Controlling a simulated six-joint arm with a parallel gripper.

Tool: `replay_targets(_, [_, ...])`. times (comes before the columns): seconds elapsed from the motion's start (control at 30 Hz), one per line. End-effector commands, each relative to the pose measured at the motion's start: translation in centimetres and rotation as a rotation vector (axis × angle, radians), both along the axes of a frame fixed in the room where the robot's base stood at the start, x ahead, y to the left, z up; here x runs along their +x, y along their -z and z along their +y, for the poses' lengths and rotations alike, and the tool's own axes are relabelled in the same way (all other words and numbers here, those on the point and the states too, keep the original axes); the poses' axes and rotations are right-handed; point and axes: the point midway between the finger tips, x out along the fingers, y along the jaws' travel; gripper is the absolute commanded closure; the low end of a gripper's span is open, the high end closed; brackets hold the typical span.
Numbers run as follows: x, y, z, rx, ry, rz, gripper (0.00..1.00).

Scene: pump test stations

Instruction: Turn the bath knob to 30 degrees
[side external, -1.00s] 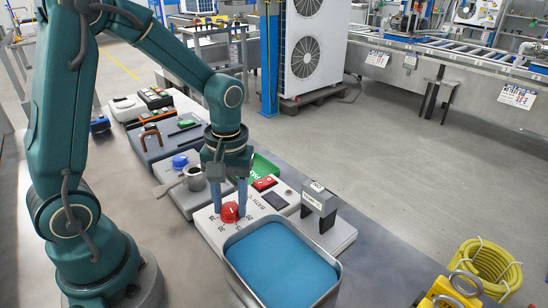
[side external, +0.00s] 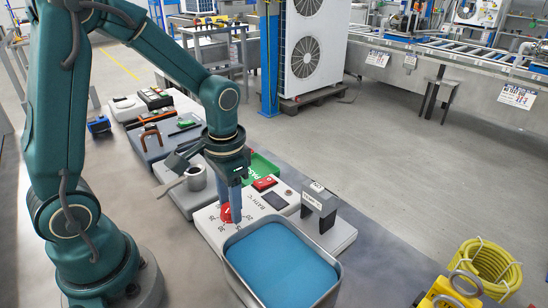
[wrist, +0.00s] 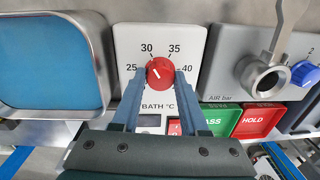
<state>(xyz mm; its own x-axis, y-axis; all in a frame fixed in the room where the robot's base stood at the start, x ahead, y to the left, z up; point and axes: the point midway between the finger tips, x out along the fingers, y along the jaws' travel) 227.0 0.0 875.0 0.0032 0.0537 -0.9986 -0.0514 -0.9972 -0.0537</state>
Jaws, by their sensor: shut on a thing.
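The red bath knob (wrist: 160,73) sits on a white panel (wrist: 125,35) marked BATH °C, with 25, 30, 35 and 40 printed around it. Its white line points up and left in the wrist view, roughly toward the 30 mark; the exact angle is hard to tell. My gripper (wrist: 159,80) is shut on the knob, with one blue finger on each side. In the side view, my gripper (side external: 231,212) points down at the panel and its fingers partly hide the knob (side external: 225,212).
A metal tank of blue liquid (side external: 332,272) stands right beside the panel. A grey block on a stand (side external: 319,199) is on the panel's far side. The AIR bar station (wrist: 222,75), with a grey pipe fitting, and green PASS (wrist: 214,120) and red HOLD (wrist: 252,121) plates are close by.

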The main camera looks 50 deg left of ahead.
Motion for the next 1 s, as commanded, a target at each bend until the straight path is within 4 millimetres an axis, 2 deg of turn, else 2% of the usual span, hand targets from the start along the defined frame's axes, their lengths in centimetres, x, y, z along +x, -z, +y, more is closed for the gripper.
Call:
replay_targets(0.67, [-0.13, -0.02, 0.0, -0.001, 0.067, 0.004, 1.0])
replay_targets(0.7, [-0.13, -0.02, 0.0, -0.001, 0.067, 0.005, 0.53])
replay_targets(0.77, [-0.12, -0.02, 0.0, -0.001, 0.067, 0.004, 0.3])
replay_targets(0.8, [-0.11, -0.02, -0.01, -0.001, 0.067, 0.004, 0.27])
replay_targets(1.0, [-0.06, -0.01, 0.0, 0.0, 0.067, 0.002, 0.27])
